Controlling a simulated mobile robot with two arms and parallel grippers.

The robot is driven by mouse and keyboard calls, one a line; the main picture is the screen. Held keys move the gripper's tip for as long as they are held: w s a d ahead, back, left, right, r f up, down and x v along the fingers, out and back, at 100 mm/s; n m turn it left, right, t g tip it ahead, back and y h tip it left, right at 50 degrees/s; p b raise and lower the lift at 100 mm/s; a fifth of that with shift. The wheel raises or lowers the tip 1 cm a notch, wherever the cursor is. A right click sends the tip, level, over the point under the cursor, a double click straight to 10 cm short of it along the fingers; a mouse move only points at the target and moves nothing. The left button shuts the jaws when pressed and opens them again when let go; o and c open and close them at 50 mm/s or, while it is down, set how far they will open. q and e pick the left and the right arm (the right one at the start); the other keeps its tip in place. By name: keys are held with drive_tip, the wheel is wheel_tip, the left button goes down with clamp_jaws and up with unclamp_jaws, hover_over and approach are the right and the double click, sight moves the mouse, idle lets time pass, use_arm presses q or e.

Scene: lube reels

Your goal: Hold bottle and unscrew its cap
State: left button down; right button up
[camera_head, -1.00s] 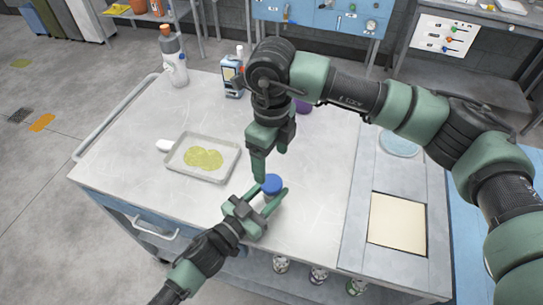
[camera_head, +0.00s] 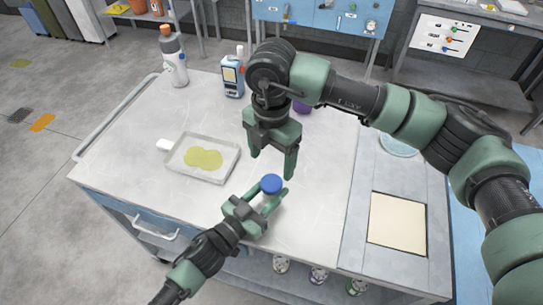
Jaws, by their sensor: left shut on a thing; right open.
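A bottle with a round blue cap (camera_head: 271,184) stands on the cart top (camera_head: 310,215); the cap is seen from above and most of the body below it is hidden. My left gripper (camera_head: 268,201) is shut on the bottle below the cap, its fingers on either side. My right gripper (camera_head: 273,163) is open and empty, pointing down just above and behind the cap. Its fingers are apart and I see no contact with the cap.
A tray with yellow liquid (camera_head: 203,158) lies left of the grippers. A purple thing is partly hidden behind my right arm. A beige panel (camera_head: 397,220) lies to the right.

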sight(272, 183)
wheel_tip(272, 183, down, 8)
drive_tip(key=shift+r, duration=0.1)
idle(0.4)
